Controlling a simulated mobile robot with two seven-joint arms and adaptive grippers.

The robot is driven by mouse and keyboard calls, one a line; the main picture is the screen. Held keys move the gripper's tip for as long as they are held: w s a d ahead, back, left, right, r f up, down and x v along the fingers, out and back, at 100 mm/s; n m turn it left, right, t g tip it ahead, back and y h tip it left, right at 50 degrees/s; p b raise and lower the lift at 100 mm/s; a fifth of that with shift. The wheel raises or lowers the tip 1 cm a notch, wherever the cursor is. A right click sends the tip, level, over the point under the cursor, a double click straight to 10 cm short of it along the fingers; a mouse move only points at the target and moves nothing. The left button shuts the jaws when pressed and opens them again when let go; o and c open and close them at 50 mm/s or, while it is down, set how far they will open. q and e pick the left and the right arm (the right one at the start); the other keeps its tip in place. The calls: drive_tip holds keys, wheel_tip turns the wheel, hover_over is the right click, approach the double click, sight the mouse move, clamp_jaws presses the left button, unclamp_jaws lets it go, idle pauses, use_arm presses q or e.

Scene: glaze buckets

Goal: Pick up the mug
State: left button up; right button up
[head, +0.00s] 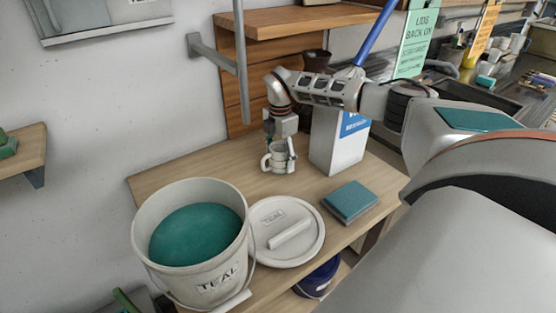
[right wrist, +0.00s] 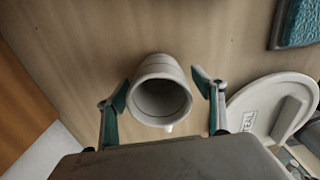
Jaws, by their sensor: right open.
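The mug (head: 276,158) is pale grey and stands upright on the wooden table, with its handle toward the left in the head view. In the right wrist view the mug (right wrist: 160,92) is seen from above, its mouth open and dark inside. My right gripper (head: 284,152) comes down over the mug from above. In the right wrist view its open fingers (right wrist: 161,90) stand on either side of the mug, with a gap visible at each side. My left gripper is not in view.
A bucket of teal glaze (head: 198,232) stands at the front left, beside its round lid (head: 300,247). A teal tile (head: 350,202) lies to the right. Bare table (head: 205,168) lies left of the mug.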

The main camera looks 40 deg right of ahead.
wheel_tip(320, 180, down, 2)
drive_tip(key=shift+d+f, duration=0.1)
drive_tip(key=c, duration=1.6)
drive_tip(key=shift+r, duration=0.25)
